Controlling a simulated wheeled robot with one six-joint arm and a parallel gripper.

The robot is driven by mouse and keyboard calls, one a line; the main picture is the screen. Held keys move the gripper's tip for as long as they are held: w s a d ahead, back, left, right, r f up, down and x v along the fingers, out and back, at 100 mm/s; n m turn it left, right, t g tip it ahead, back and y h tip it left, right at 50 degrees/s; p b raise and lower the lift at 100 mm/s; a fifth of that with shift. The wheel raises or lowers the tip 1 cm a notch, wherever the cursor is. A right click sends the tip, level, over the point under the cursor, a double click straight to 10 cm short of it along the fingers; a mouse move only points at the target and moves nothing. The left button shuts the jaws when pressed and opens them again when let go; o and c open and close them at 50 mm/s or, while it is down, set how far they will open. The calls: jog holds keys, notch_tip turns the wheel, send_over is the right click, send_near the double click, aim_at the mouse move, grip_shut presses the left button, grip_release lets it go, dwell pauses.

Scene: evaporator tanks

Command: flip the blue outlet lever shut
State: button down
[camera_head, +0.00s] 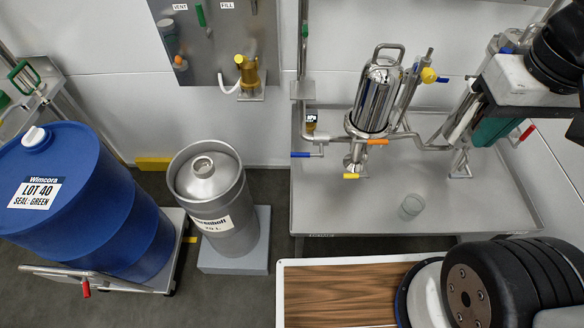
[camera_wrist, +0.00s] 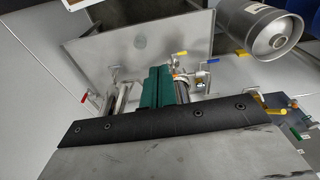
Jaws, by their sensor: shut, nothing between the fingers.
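A blue lever (camera_head: 300,155) sticks out to the left from a small valve on the pipework, low on the left side of the steel tray table. It also shows small in the wrist view (camera_wrist: 212,60), beyond the fingers. A polished steel vessel (camera_head: 376,98) stands to its right, with an orange lever (camera_head: 377,142) and a yellow lever (camera_head: 351,176) on its fittings. My gripper (camera_head: 490,132), with teal fingers, is at the right of the head view, well apart from the blue lever. In the wrist view the fingers (camera_wrist: 160,75) are shut and empty.
A red lever (camera_head: 527,132) is close to my gripper at right. A steel keg (camera_head: 215,190) and a blue drum (camera_head: 90,200) stand at left. Pipes crowd the back of the tray.

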jog(key=w+d+f+n+g+h, duration=0.35)
jog(key=w+f+n+h, duration=0.35)
jog(key=w+h, duration=0.35)
jog(key=w+a+f+n+t+h, duration=0.5)
jog(key=w+a+f+n+t, duration=0.8)
jog(key=f, duration=0.3)
jog(key=s+a+f+n+t+y, duration=0.3)
jog(key=a+f+n+y, duration=0.4)
jog(key=f, duration=0.5)
jog(key=s+a+f+n+t+y, duration=0.3)
jog(key=a+f+n+y, duration=0.4)
jog(key=f, duration=0.5)
jog(key=shift+s+a+n+t+y, duration=0.2)
jog(key=shift+n+t+y, duration=0.25)
jog(key=shift+n+t, duration=0.4)
